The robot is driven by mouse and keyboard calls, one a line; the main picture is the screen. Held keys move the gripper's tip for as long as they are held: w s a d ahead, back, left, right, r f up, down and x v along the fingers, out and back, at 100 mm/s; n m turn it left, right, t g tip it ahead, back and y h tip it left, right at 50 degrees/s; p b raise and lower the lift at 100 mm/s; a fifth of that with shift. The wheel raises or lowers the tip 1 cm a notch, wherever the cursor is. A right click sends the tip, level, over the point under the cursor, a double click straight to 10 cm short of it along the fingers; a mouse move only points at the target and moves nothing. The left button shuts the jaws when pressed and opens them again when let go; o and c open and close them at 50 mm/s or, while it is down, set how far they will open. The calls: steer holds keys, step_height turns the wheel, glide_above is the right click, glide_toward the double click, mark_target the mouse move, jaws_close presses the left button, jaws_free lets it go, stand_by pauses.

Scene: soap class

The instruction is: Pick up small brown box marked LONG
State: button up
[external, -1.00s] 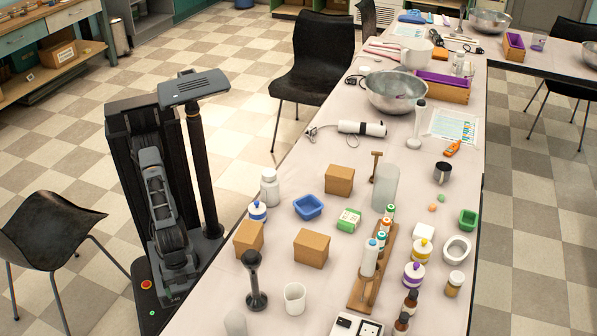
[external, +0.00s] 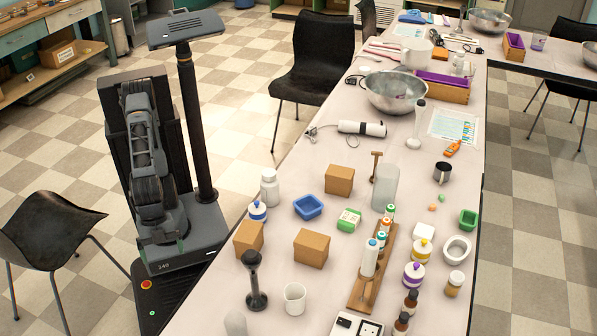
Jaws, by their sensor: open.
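Three plain brown boxes stand on the long table: one near the middle (external: 339,180), one at the table's left edge (external: 249,238), and one to the right of that (external: 311,248). No LONG marking is readable on any of them. My arm (external: 148,160) is folded upright against my column, left of the table and apart from all three boxes. I cannot make out my gripper's fingers on the folded arm.
Near the boxes stand a white jar (external: 269,188), a blue tray (external: 308,207), a green-and-white box (external: 348,220), a dark stand (external: 255,282), a white cup (external: 295,298) and a wooden rack (external: 372,270) with bottles. Black chairs (external: 312,60) (external: 55,235) stand on the floor.

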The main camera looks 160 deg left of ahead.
step_height(320, 180, up, 38)
steer(key=s+a+t+p, duration=0.2)
steer(key=s+a+p, duration=0.1)
steer(key=p, duration=2.8)
steer(key=s+a+f+n+h+b, duration=0.2)
steer(key=a+f+n+b, duration=0.65)
steer(key=f+b, duration=0.35)
steer(key=s+a+f+n+t+h+b, duration=0.1)
steer(key=s+a+f+n+b, duration=0.1)
steer(key=a+f+n+b, duration=0.85)
steer(key=s+a+f+n+h+b, duration=0.15)
steer(key=a+f+n+b, duration=0.25)
steer(key=a+f+b, duration=0.7)
steer(key=w+d+r+n+t+h+b, duration=0.2)
steer(key=d+r+n+t+h+b, duration=0.1)
steer(key=r+n+t+b, duration=0.1)
steer(key=b, duration=0.3)
glide_toward(248, 232)
steer(key=x, duration=0.3)
steer(key=shift+n+h, duration=0.25)
steer(key=shift+n, duration=0.05)
steer(key=shift+b+x, duration=0.75)
steer(key=shift+x, duration=2.1)
steer(key=shift+f, duration=0.1)
